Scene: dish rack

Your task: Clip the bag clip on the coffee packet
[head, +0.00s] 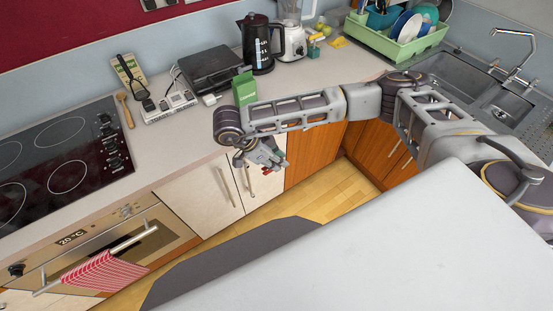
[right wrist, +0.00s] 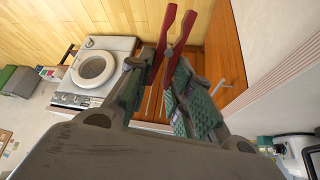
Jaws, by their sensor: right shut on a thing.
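The green coffee packet (head: 244,88) stands upright on the counter near its front edge, partly behind my right forearm. My right gripper (head: 267,160) hangs in front of the counter edge, below the packet and apart from it. It is shut on the red bag clip (head: 268,171), which is mostly hidden in the head view. In the right wrist view the clip (right wrist: 183,35) shows two red arms sticking out beyond the fingers (right wrist: 164,62). The packet is not clearly seen in that view. My left gripper is not in view.
A black flat appliance (head: 211,68) stands behind the packet, with a kettle (head: 259,45) to its right. A power strip (head: 170,107) and the hob (head: 62,155) are to the left. The counter front between hob and packet (head: 170,150) is bare.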

